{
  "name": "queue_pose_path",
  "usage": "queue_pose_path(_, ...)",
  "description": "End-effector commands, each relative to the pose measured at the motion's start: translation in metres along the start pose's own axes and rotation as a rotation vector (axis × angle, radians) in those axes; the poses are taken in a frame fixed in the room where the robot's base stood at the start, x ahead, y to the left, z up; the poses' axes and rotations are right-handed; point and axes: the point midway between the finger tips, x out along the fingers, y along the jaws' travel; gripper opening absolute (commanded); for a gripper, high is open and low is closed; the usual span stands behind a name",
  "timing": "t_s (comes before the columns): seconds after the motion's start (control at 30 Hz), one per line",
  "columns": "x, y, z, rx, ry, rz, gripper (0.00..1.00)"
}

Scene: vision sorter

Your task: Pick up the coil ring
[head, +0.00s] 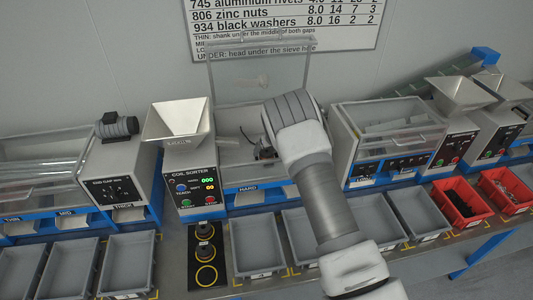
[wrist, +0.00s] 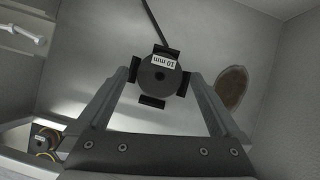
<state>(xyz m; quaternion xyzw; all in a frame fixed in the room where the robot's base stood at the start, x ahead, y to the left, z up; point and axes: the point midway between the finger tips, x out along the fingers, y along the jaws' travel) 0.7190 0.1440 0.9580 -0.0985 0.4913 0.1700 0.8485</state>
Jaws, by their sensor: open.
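A dark round coil ring (wrist: 158,80) with a small centre hole and a white "10 mm" label sits in the wrist view among several black blocks. A dark cable or rod runs up from it. My gripper (wrist: 160,75) is open, its two fingers on either side of the ring. I cannot tell whether they touch it. In the head view my arm reaches into the coil sorter (head: 188,160) housing, under a raised clear lid (head: 262,70). The ring is not clear there, and my arm hides part of the bay.
Grey bins (head: 257,245) line the bench front. Red bins (head: 462,203) hold parts at the right. Housing walls stand close around my gripper.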

Motion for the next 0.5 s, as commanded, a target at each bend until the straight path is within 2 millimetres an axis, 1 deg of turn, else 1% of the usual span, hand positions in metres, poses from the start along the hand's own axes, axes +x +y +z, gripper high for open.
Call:
queue_pose_path(0.13, 0.0075, -0.0002, -0.0001, -0.001, 0.000, 0.000, 1.00)
queue_pose_path(0.37, 0.0084, -0.0001, -0.0003, 0.000, 0.000, 0.000, 1.00)
queue_pose_path(0.47, 0.0083, -0.0001, -0.0003, -0.001, 0.000, 0.000, 0.84)
queue_pose_path(0.5, 0.0082, 0.0000, -0.0003, -0.001, 0.000, 0.000, 0.77)
